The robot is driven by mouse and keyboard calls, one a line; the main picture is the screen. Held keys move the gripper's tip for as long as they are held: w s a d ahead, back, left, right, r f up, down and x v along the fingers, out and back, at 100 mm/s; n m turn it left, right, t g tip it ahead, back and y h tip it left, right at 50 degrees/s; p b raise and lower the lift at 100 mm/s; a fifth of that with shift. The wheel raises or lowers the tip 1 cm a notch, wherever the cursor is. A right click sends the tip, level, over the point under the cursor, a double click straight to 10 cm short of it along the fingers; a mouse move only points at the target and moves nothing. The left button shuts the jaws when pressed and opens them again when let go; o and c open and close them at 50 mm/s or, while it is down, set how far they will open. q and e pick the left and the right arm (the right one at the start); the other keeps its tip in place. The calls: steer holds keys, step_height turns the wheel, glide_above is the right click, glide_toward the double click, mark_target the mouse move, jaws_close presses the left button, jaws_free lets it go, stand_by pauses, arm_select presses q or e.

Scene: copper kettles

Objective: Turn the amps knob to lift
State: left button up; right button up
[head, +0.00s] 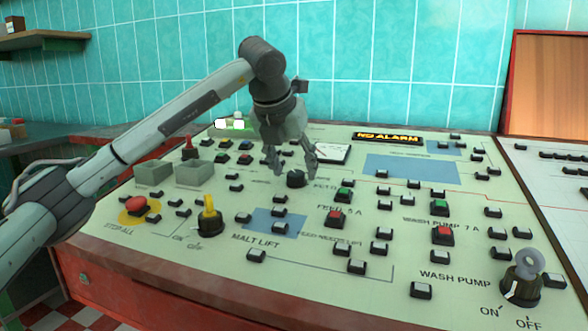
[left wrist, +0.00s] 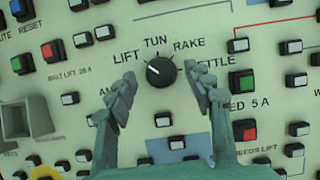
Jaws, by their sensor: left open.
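The amps knob (left wrist: 160,72) is round and black with a white pointer mark. In the left wrist view the mark is on its left side, slanting towards the printed word LIFT; TUN, RAKE and a partly hidden word ending in TTLE follow around it. In the head view the knob (head: 296,180) stands on the pale sloping panel. My left gripper (head: 292,168) is open over it, and the left wrist view shows its fingers (left wrist: 160,75) on either side, with visible gaps. The fingers hide part of the lettering. My right gripper is not in view.
Several push buttons surround the knob, including a green one (head: 344,194) and a red one (head: 335,218) to its right. A yellow switch (head: 209,216), a red stop button (head: 136,203) and grey boxes (head: 194,173) are to the left. A key switch (head: 522,279) is at right.

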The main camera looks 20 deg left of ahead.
arm_select(q)
steer(key=v, duration=1.1)
